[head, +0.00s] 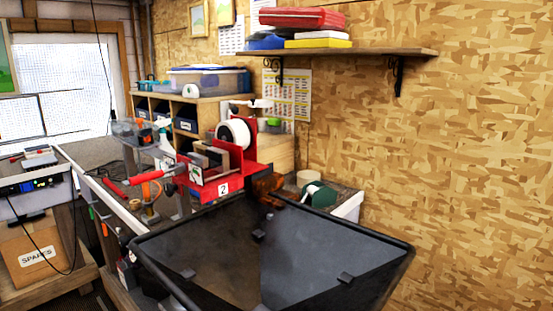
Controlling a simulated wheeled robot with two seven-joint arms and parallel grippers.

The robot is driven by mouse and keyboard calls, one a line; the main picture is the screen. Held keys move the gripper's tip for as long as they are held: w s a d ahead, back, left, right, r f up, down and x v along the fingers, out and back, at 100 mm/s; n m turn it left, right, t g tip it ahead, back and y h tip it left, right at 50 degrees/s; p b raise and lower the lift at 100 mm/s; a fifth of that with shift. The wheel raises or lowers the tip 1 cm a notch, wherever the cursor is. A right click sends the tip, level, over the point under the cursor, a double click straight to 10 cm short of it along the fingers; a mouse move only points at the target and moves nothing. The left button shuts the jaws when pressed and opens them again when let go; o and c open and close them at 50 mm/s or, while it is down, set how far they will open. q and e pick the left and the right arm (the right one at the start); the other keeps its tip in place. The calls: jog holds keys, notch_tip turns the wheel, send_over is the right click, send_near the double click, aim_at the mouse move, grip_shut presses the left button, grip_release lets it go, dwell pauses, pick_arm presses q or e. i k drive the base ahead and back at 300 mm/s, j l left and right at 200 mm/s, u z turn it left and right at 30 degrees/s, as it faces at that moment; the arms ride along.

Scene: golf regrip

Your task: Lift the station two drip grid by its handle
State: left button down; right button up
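Station two is a red fixture (236,184) with a white plate (223,189) marked 2, on the workbench at the middle of the head view. A red-handled bar (116,191) sticks out to its left. A large dark tray-like panel (335,245) with a raised black rim fills the lower middle, in front of the station. A few small dark blocks sit on it. I cannot make out a drip grid or its handle for certain. Neither of my grippers can be made out in this view.
A white spool (233,134) and a cubby shelf (189,114) stand behind the station. A wall shelf (340,52) holds a red case (303,18). A carton marked SPARES (38,255) is at the lower left. A green-and-white item (320,194) lies right of the station.

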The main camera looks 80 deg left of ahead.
aim_at(118, 166)
jog(key=u, duration=3.45)
jog(key=i+z, duration=0.1)
jog(key=z, duration=0.45)
jog(key=i+j+z, duration=0.25)
jog(key=j+z, duration=0.2)
jog(key=i+j+z, duration=0.25)
jog(key=j, duration=0.2)
jog(key=i+j+z, duration=0.15)
jog(key=j, duration=0.45)
jog(key=i+j+z, duration=0.1)
jog(key=j, duration=0.55)
jog(key=i+j+z, duration=0.15)
jog(key=j, duration=0.5)
jog(key=i+j, duration=0.1)
jog(key=j, duration=0.5)
jog(key=i+j, duration=0.1)
jog(key=j, duration=1.1)
jog(key=i, duration=0.05)
